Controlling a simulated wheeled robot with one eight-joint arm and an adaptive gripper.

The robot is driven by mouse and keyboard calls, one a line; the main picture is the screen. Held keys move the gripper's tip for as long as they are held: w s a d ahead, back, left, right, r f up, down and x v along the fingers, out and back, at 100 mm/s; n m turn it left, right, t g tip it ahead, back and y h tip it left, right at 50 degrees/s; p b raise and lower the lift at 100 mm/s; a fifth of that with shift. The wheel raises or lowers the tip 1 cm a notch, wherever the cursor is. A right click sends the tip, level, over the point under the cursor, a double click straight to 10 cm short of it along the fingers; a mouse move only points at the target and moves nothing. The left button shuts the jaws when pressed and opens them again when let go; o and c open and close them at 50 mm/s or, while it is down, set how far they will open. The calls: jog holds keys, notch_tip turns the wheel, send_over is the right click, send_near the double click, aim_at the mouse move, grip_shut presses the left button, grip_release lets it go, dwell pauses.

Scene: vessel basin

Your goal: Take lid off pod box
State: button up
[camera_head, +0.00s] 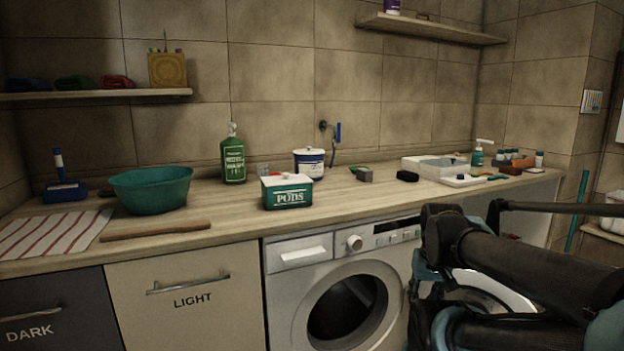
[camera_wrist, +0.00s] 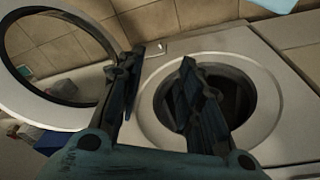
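The pod box (camera_head: 287,195) is a green box with "PODS" lettering. It stands on the wooden counter above the washing machine. In the head view my arm is at the lower right, in front of the washing machine and below the counter, well apart from the pod box. The fingertips are hard to make out there. The pod box is not recognisable in the wrist view.
The washing machine (camera_head: 285,330) has an open round door (camera_wrist: 38,110) close to my gripper. On the counter (camera_head: 235,212), a white-and-blue tub (camera_head: 309,165) stands behind the pod box, a green bottle (camera_head: 234,160) behind left, a teal basin (camera_head: 150,190) and wooden stick (camera_head: 155,230) further left.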

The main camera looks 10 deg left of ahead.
jog(key=shift+w, duration=0.3)
